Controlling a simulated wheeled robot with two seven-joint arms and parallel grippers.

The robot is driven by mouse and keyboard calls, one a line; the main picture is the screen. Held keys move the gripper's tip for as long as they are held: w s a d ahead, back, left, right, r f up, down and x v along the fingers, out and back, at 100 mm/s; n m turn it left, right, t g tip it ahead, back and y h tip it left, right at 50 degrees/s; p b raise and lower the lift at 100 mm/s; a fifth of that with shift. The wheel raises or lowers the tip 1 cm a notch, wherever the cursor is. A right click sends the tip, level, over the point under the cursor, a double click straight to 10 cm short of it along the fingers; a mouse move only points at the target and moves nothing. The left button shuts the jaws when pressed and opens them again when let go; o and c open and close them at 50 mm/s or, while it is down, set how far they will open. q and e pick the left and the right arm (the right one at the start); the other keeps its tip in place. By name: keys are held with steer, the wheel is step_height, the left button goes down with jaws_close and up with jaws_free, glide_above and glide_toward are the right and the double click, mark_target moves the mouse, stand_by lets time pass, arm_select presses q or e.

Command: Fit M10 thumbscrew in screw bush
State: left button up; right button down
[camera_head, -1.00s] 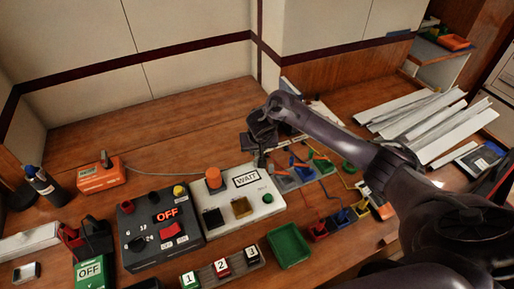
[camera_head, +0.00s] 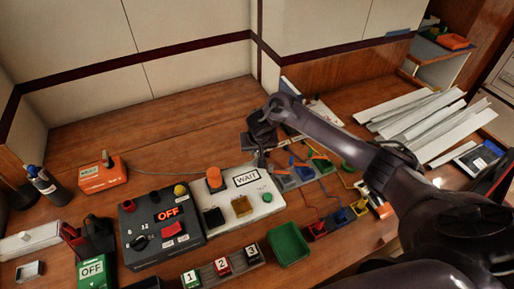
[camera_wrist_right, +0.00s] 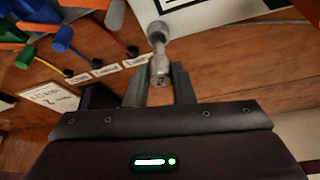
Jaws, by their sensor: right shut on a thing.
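My right gripper (camera_head: 261,162) is by the upper right edge of the white panel (camera_head: 270,207) with the WAIT sign. In the right wrist view, its two fingers (camera_wrist_right: 160,75) are shut on a small grey metal thumbscrew (camera_wrist_right: 158,48). The thumbscrew has a rounded knob at its far end and points away from the palm. A gold block (camera_head: 242,206) and a black block (camera_head: 213,217) sit on the white panel. I cannot make out which part is the screw bush. My left gripper is not in view.
An orange knob (camera_head: 214,179) stands on the panel. A dark control box (camera_head: 160,240) reading OFF stands left of it, and an empty green tray (camera_head: 289,244) in front. The wood behind the panel is clear.

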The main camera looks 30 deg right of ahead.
mark_target(257, 153)
steer(key=shift+f+b, duration=0.55)
steer(key=shift+f, duration=1.1)
steer(key=c, duration=1.2)
jaws_free()
steer(key=shift+r, duration=0.1)
steer(key=shift+o, duration=0.2)
steer(key=p+v, duration=0.2)
steer(key=v, duration=0.5)
steer(key=shift+s+r, duration=0.1)
steer(key=shift+r, duration=0.3)
steer(key=shift+s+f, duration=0.1)
